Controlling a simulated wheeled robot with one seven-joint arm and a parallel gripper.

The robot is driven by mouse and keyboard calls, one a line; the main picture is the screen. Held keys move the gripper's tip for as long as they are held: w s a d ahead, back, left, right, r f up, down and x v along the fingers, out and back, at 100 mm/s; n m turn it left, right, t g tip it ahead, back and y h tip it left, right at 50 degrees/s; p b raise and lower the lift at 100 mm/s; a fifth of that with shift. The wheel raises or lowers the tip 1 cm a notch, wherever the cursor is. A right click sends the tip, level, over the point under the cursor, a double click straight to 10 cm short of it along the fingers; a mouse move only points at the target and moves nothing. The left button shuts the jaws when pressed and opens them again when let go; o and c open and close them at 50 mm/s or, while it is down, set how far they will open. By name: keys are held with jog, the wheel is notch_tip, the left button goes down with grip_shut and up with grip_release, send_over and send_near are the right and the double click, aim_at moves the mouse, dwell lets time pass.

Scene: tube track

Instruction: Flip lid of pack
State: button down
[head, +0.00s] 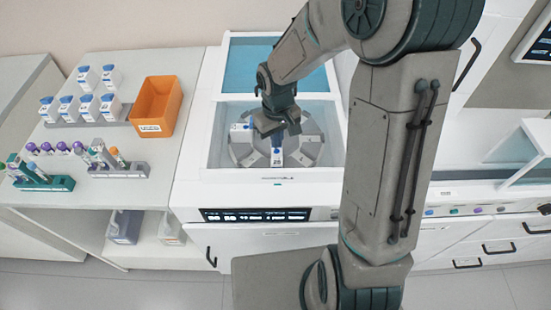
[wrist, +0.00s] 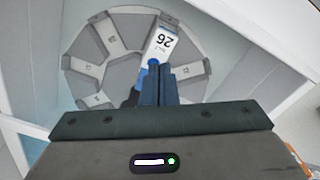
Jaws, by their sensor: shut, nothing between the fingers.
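A white pack (wrist: 164,42) with a printed label reading 26 lies in a slot of the round grey carousel (wrist: 84,66). Its blue lid (wrist: 153,62) is at the end nearest my gripper. The pack also shows in the head view (head: 277,160), just below my gripper (head: 277,133). In the wrist view my gripper (wrist: 158,74) has its fingers together, with their tips at the blue lid. I cannot tell whether they touch it. The fingers partly hide the lid, so its angle is unclear.
The carousel sits in a white-walled bay under an open blue-tinted cover (head: 250,65). A small white and blue item (head: 240,127) is at its left. On the left bench are several blue-capped bottles (head: 68,108), an orange bin (head: 156,106) and tube racks (head: 118,171).

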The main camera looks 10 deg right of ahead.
jog(key=w, duration=0.7)
jog(key=shift+w+d, duration=0.35)
jog(key=shift+d, duration=0.1)
jog(key=shift+f, duration=0.1)
dwell(0.5)
jog(key=shift+f+b, duration=1.4)
jog(key=shift+f, duration=0.4)
jog(key=shift+s, duration=0.1)
